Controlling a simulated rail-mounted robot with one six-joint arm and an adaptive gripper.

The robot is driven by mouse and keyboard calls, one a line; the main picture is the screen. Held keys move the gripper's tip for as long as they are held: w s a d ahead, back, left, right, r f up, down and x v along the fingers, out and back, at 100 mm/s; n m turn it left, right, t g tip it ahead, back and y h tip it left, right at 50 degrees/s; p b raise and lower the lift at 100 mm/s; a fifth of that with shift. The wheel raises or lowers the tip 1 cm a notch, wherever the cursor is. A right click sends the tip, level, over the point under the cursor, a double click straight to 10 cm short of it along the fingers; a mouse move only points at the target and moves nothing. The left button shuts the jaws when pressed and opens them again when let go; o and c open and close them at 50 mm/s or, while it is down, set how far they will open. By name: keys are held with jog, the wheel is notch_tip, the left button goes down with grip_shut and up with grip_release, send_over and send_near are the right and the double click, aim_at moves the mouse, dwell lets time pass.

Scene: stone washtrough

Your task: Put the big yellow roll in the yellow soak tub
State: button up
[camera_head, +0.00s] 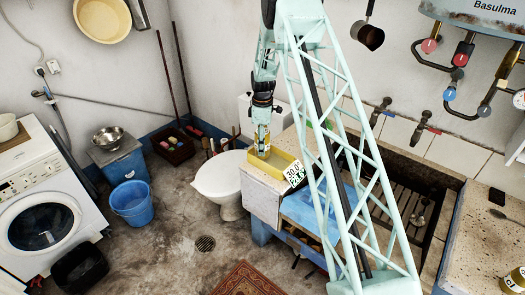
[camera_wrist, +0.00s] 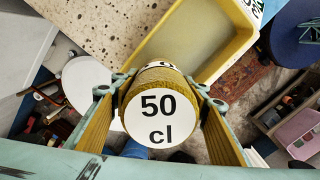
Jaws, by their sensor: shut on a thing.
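In the wrist view, the big yellow roll (camera_wrist: 157,108) has a round white end marked "50 cl" facing the camera. My gripper (camera_wrist: 156,88) is shut on it, with one finger on each side. The yellow soak tub (camera_wrist: 190,72) is a shallow rectangular tray just beyond the roll, and its inside looks empty where visible. The roll overlaps the tub's near edge in this view; I cannot tell the height between them. In the head view, my gripper (camera_head: 262,142) points down at the left end of the tub (camera_head: 282,159), and the roll is mostly hidden.
The tub stands on a speckled stone counter (camera_head: 240,172), by a white number sign (camera_head: 293,173). A white toilet-like bowl (camera_head: 222,178) is left of the counter. The stone trough (camera_head: 400,190) lies right. Another yellow labelled item (camera_head: 514,281) stands at the far right.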

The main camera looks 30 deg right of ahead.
jog(key=shift+f, duration=1.3)
jog(key=shift+f, duration=0.15)
jog(key=o, duration=1)
notch_tip(320, 180, up, 11)
jog(key=shift+f, duration=0.1)
jog(key=shift+r, duration=0.75)
jog(key=shift+r, duration=0.1)
